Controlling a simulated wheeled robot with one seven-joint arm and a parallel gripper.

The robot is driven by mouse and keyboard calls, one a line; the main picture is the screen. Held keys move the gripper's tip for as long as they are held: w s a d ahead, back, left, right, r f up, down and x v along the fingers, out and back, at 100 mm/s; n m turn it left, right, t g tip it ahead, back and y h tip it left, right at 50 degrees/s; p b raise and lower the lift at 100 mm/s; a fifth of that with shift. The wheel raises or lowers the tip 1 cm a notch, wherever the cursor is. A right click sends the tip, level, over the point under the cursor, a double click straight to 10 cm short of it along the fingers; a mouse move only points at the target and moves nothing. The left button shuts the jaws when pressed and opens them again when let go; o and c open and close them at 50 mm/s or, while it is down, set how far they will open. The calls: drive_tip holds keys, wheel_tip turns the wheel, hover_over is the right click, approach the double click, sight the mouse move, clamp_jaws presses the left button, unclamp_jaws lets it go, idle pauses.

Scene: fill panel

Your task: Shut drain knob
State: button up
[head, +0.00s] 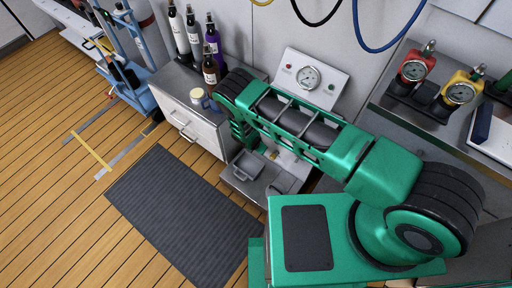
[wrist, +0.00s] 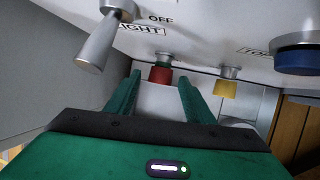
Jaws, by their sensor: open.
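In the wrist view, my gripper (wrist: 160,86) is open, with its two green fingers apart and pointing toward the panel (wrist: 210,40). Nothing is held between them. A red fitting (wrist: 160,74) shows just beyond the fingertips, roughly between them. A yellow fitting (wrist: 227,84) is to its right. A metal lever handle (wrist: 97,42) sits at upper left beside the "OFF" label. A blue knob (wrist: 299,60) with a grey top is at upper right. No readable label says which is the drain knob. In the head view, my arm hides the gripper and most of the lower panel.
In the head view, a gauge panel (head: 318,75) stands behind my arm. A grey cabinet (head: 178,100) with several bottles is to its left. Red (head: 413,68) and yellow (head: 461,92) gauge regulators stand at right. A dark mat (head: 180,215) lies on the open wooden floor.

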drive_tip(key=shift+x, duration=0.75)
drive_tip(key=c, duration=1)
drive_tip(key=shift+d+t, duration=0.15)
drive_tip(key=shift+t, duration=0.15)
drive_tip(key=t+y, duration=0.2)
drive_tip(key=s+m+t+y, duration=0.1)
drive_tip(key=y, duration=0.1)
drive_tip(key=shift+d+f, duration=0.35)
drive_tip(key=t+y, duration=0.1)
drive_tip(key=m+t+y, duration=0.1)
drive_tip(key=shift+d+f+t, duration=0.15)
drive_tip(key=shift+d+t, duration=0.05)
drive_tip(key=shift+t, duration=0.2)
drive_tip(key=shift+f+m+t+y, duration=0.15)
drive_tip(key=shift+m+t+y, duration=0.15)
drive_tip(key=shift+t+y, duration=0.5)
drive_tip(key=shift+s+y, duration=0.15)
drive_tip(key=shift+y, duration=0.15)
